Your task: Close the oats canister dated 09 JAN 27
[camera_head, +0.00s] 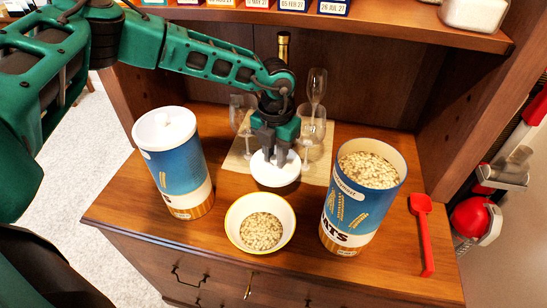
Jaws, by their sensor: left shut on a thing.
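An open oats canister (350,222), blue with a white band and wheat drawings, stands at the right of the counter, full of oats to near the rim. A second oats canister (178,170) stands at the left with its white lid on. No date is readable on either. My left gripper (275,155) points down between them, toward the back, and is shut on a round white lid (270,177). Whether the lid touches the surface below it is unclear. My right gripper is not in view.
A bowl of oats (260,222) stands between the canisters. A red scoop (424,232) lies to the right. Wine glasses (316,100) and a bottle (283,46) stand behind my gripper. An upper shelf (400,32) with dated boxes overhangs the back.

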